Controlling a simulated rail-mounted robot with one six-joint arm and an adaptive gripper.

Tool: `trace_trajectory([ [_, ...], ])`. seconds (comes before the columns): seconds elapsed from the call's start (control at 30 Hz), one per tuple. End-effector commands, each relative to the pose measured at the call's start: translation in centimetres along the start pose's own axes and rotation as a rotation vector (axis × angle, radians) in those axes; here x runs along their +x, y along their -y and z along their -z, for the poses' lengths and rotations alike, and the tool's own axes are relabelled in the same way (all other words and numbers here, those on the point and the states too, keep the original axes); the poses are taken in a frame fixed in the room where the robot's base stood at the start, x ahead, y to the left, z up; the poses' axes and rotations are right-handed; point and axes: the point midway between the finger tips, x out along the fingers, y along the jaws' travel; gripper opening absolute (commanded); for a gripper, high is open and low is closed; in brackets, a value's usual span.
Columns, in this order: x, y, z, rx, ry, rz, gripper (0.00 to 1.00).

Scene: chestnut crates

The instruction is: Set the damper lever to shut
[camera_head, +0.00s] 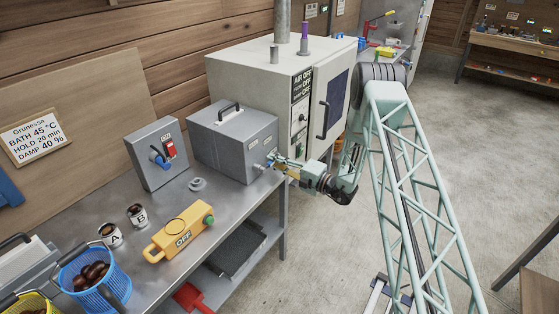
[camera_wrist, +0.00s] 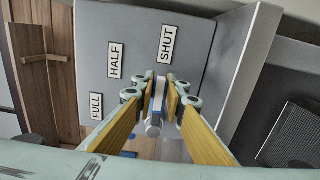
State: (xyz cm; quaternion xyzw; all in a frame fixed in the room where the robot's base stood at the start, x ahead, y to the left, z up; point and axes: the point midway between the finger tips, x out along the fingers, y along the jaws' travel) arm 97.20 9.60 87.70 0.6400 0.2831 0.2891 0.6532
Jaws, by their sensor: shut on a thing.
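The damper box is a grey metal box (camera_head: 232,140) with a handle on top, on the bench. In the wrist view its face (camera_wrist: 200,75) carries the labels FULL (camera_wrist: 96,106), HALF (camera_wrist: 115,61) and SHUT (camera_wrist: 166,44). The damper lever (camera_wrist: 157,97), blue and pale metal with a round silver end, stands between the fingers and lines up roughly with SHUT. Its pivot is not clearly visible. My gripper (camera_wrist: 159,92) is shut on the lever, with a yellow finger on each side. In the head view my gripper (camera_head: 280,163) is at the box's right face and hides most of the lever.
A large oven-like cabinet (camera_head: 270,70) stands behind the box. A switch box (camera_head: 157,153), a yellow OFF pendant (camera_head: 182,231), two cups, marked A (camera_head: 110,236) and B (camera_head: 137,216), and a blue basket (camera_head: 95,285) of chestnuts are on the bench. The floor at right is open.

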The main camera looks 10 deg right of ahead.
Motion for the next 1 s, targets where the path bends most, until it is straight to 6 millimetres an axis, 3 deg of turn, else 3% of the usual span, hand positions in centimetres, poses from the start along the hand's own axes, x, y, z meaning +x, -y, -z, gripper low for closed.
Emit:
trace_trajectory([
  [0.37,0.08,0.05,0.11,0.004,-0.001,0.001,0.0],
  [0.4,0.08,0.05,0.11,0.003,-0.001,0.001,0.13],
  [0.57,0.08,0.05,0.11,0.003,-0.001,0.0,0.26],
  [1.0,-0.28,0.03,0.06,0.003,0.0,0.0,0.26],
])
